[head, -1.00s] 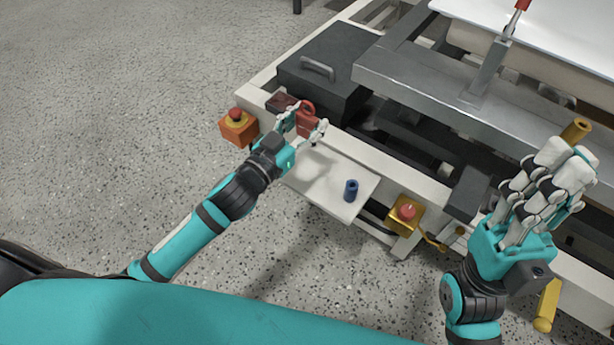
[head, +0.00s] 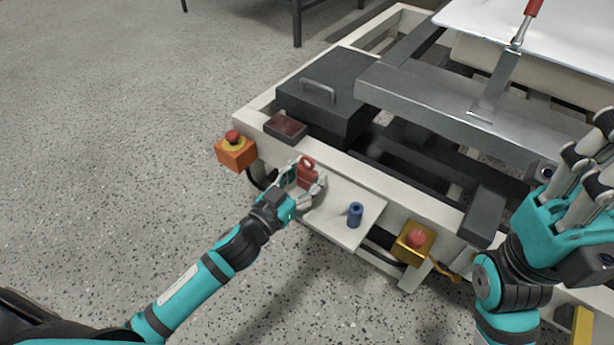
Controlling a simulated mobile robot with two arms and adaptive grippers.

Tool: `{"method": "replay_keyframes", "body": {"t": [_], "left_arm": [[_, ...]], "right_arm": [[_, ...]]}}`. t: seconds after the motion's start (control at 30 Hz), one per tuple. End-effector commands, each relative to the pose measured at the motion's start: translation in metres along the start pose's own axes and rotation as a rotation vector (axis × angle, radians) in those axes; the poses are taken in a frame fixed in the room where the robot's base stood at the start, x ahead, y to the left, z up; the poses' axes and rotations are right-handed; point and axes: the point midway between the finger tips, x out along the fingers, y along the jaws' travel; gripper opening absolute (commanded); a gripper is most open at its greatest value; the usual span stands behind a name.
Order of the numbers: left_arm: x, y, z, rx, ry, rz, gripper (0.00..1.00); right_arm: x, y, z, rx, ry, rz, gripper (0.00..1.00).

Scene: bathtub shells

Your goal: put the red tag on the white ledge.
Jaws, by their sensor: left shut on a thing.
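The red tag (head: 307,170) has a loop at its top and is upright between the fingers of my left gripper (head: 304,184). The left gripper is shut on it, and its fingers hide the tag's lower part. The white ledge (head: 343,233) juts from the front of the frame. The tag and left gripper are over the ledge's left end; I cannot tell whether the tag touches it. My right gripper (head: 585,165) is at the right edge, partly cut off, fingers pointing up, with nothing seen in it.
A blue cylinder (head: 355,214) stands on the ledge, right of the tag. A red-buttoned orange box (head: 236,153) is at the left, and a red-buttoned yellow box (head: 413,243) at the right. A dark red block (head: 285,127) lies on the frame beside the black box (head: 318,98).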

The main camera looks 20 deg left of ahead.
Motion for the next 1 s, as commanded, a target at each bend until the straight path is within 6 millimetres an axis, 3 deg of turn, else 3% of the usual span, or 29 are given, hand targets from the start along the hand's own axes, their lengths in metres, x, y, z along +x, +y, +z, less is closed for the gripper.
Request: {"method": "replay_keyframes", "body": {"t": [0.17, 0.2, 0.37, 0.7, 0.87, 1.0], "left_arm": [[0.000, 0.000, 0.004, -0.001, -0.001, -0.001, 0.23], [0.000, 0.000, 0.003, 0.000, -0.001, 0.000, 0.49], [0.000, 0.000, 0.003, 0.000, -0.001, 0.000, 0.69], [-0.002, 0.000, -0.001, 0.000, -0.001, 0.000, 0.69], [-0.024, 0.000, -0.001, -0.003, -0.005, -0.001, 0.69], [-0.054, 0.000, -0.001, -0.004, -0.006, -0.002, 0.69]], "right_arm": [[0.000, 0.000, 0.000, 0.000, 0.003, -0.001, 0.00], [0.001, 0.000, 0.000, -0.001, 0.005, -0.002, 0.00], [0.001, 0.000, 0.000, 0.000, 0.004, -0.002, 0.00], [0.003, 0.000, -0.001, 0.000, 0.006, -0.002, 0.00], [0.006, 0.001, -0.002, 0.002, 0.001, 0.004, 0.00], [-0.006, 0.002, 0.003, 0.006, -0.050, 0.020, 0.00]]}}
